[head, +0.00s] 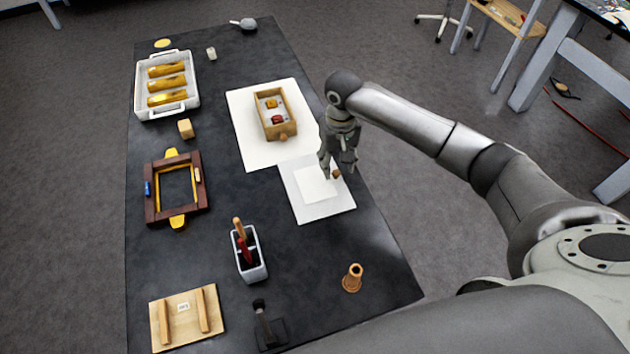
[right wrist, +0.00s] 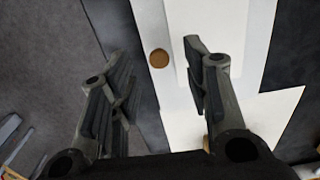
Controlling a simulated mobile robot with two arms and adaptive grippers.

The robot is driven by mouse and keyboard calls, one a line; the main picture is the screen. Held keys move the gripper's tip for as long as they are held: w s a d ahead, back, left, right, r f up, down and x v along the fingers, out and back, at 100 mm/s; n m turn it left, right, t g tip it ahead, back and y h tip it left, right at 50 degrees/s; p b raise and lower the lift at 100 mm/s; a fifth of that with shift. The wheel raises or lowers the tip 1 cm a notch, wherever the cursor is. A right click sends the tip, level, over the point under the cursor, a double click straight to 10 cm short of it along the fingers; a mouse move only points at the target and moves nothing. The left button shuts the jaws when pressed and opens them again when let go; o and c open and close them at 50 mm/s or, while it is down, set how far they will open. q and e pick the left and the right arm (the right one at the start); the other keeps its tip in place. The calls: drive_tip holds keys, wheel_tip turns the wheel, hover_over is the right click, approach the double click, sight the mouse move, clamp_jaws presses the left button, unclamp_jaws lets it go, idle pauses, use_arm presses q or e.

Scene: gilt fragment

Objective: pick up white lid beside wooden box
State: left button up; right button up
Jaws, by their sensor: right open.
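The white lid (head: 302,205) is a flat pale panel with a brighter square on it, lying on the dark table below the wooden box (head: 285,133). A small round brown knob (head: 336,173) shows at the lid's right side. My right gripper (head: 338,172) is open over the lid, close to the knob, and hides part of the panel. In the right wrist view the knob (right wrist: 159,58) appears between the two open fingers, over the white lid (right wrist: 150,20). I cannot tell the height left between fingertips and knob. My left gripper is not in view.
The wooden box holds small red and yellow pieces and stands on a white sheet (head: 250,150). A white tray (head: 139,85), a brown frame (head: 153,200), a pen holder (head: 255,272) and a wooden spool (head: 352,279) stand elsewhere. The table's right edge is near the lid.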

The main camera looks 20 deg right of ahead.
sight(336, 172)
drive_tip(key=shift+d+f, duration=0.1)
drive_tip(key=shift+f, duration=1.55)
clamp_jaws()
drive_tip(key=shift+w+r, duration=0.1)
